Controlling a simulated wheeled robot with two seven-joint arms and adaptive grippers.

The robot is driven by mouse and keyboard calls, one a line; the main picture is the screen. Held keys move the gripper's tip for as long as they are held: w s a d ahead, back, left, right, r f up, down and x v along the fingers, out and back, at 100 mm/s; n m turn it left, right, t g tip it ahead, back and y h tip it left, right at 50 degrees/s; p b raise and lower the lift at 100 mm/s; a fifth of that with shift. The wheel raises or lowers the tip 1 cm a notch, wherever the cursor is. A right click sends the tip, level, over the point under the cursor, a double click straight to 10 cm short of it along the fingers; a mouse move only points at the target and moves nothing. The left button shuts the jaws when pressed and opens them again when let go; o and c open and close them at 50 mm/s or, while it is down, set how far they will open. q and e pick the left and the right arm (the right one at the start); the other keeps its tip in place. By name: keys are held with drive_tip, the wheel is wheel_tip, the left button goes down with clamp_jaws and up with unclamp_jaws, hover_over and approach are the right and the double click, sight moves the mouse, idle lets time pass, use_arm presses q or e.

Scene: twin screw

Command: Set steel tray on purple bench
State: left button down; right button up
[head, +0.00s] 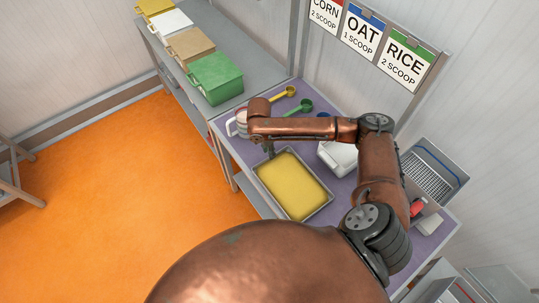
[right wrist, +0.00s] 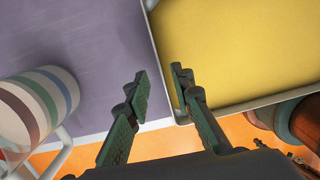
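The steel tray (head: 325,205), filled with a flat yellow layer, lies on the purple bench (head: 445,228) along its front edge. In the right wrist view the tray's rim (right wrist: 166,68) and one corner show, with the bench top (right wrist: 75,35) to their left. My right gripper (head: 270,152) is over the tray's far-left corner. Its fingers (right wrist: 160,90) are apart, one on the bench side of the rim and one on the tray side. I cannot tell whether they touch the rim. My left gripper is not in view.
A striped mug (right wrist: 38,105) stands left of the right gripper. Yellow (head: 285,92) and green (head: 300,107) scoops lie behind it. A white container (head: 340,157) stands behind the tray. A grey shelf holds several lidded boxes, the green one (head: 215,78) nearest. The orange floor is open at left.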

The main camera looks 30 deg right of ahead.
wheel_tip(320, 180, up, 8)
drive_tip(key=shift+a+f, duration=0.15)
drive_tip(key=shift+a, duration=0.3)
drive_tip(key=shift+f, duration=0.1)
drive_tip(key=f, duration=0.4)
drive_tip(key=d+f, duration=0.1)
drive_tip(key=f, duration=0.7)
drive_tip(key=shift+s+d, duration=0.15)
drive_tip(key=shift+d, duration=0.1)
drive_tip(key=shift+r, duration=1.45)
